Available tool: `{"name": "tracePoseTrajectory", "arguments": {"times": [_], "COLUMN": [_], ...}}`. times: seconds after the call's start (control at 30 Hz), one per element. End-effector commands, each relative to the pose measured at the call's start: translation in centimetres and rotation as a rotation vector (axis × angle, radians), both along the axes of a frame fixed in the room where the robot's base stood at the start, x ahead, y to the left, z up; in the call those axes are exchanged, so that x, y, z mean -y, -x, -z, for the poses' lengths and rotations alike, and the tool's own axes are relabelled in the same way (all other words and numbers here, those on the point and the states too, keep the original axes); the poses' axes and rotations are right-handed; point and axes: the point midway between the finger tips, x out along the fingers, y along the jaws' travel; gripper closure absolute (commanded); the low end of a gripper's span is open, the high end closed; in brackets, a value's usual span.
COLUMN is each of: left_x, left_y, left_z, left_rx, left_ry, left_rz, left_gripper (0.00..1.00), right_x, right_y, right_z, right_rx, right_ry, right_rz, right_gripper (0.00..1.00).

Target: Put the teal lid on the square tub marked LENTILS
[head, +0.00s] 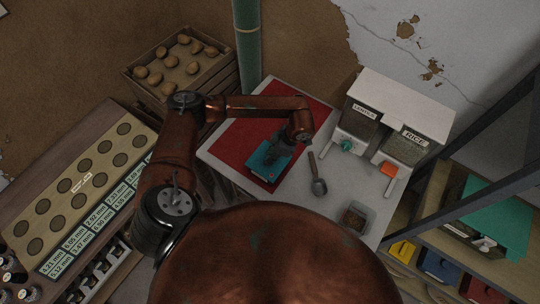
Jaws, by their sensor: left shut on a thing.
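The teal lid (262,172) is over the red mat (240,140) on the white table. My left gripper (275,155) comes down on the lid from above and is shut on it; the fingers hide part of the lid. I cannot tell whether the lid touches the mat. A small square clear tub (355,218) with brown contents stands near the table's lower right edge, to the right of and below the lid in the picture. I cannot read a mark on it. My right gripper is not in view.
A metal scoop (318,178) lies between lid and tub. A white dispenser (400,105) with two bins, one marked RICE, stands at the back right. A teal post (247,45) rises behind the table. A potato crate (180,65) stands at the left.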

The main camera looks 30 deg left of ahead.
Motion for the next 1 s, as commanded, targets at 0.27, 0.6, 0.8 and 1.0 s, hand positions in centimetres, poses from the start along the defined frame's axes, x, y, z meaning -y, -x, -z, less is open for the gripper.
{"name": "tracePoseTrajectory", "arguments": {"times": [0.27, 0.6, 0.8, 1.0], "left_x": [0.01, 0.01, 0.01, 0.02], "left_y": [-0.02, -0.02, -0.01, -0.01], "left_z": [-0.01, -0.01, -0.01, 0.01], "left_rx": [0.001, 0.001, 0.001, 0.001], "left_ry": [0.001, 0.001, 0.001, 0.001], "left_rz": [-0.001, -0.001, -0.001, -0.001], "left_gripper": [1.00, 0.59, 0.55, 0.45], "right_x": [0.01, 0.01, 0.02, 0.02], "right_y": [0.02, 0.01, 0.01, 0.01], "right_z": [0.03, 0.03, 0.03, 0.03], "right_rx": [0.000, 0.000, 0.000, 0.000], "right_ry": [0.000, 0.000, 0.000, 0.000], "right_rz": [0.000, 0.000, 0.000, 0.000], "right_gripper": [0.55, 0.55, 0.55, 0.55]}}
